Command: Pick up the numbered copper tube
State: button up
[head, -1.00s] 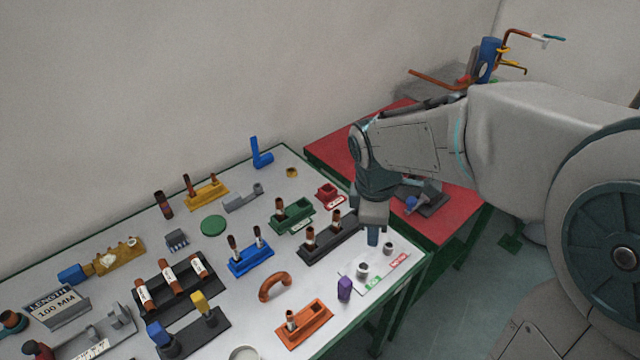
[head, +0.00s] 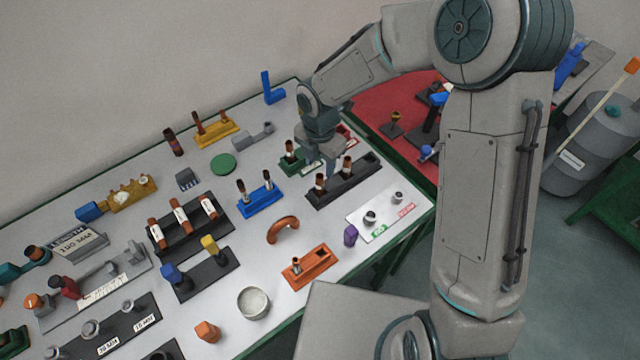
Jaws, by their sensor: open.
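Three copper tubes with white labels lie side by side across a black rack: a left one (head: 157,235), a middle one (head: 181,218) and a right one (head: 208,208). The label numbers are too small to read. Other copper tubes stand upright in holders, including two in the blue holder (head: 262,203) and two in the long black holder (head: 362,184). My gripper (head: 326,172) points down, open and apparently empty, beside the tubes of the long black holder. It partly hides the green holder (head: 291,164). Its exact height and any contact cannot be told.
The white table (head: 330,222) is crowded with fixtures. An orange holder (head: 309,266), a curved copper piece (head: 283,229) and a white cup (head: 253,302) stand toward the front. A red table (head: 376,110) adjoins at the back right.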

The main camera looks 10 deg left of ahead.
aim_at(320, 176)
jog(key=shift+s+f+p, duration=0.2)
jog(key=shift+f+p, duration=0.15)
jog(key=shift+f, duration=1.25)
jog(key=shift+s+f+p, duration=0.15)
jog(key=shift+f+p, duration=0.15)
jog(key=shift+f, duration=1.25)
jog(key=c, duration=0.9)
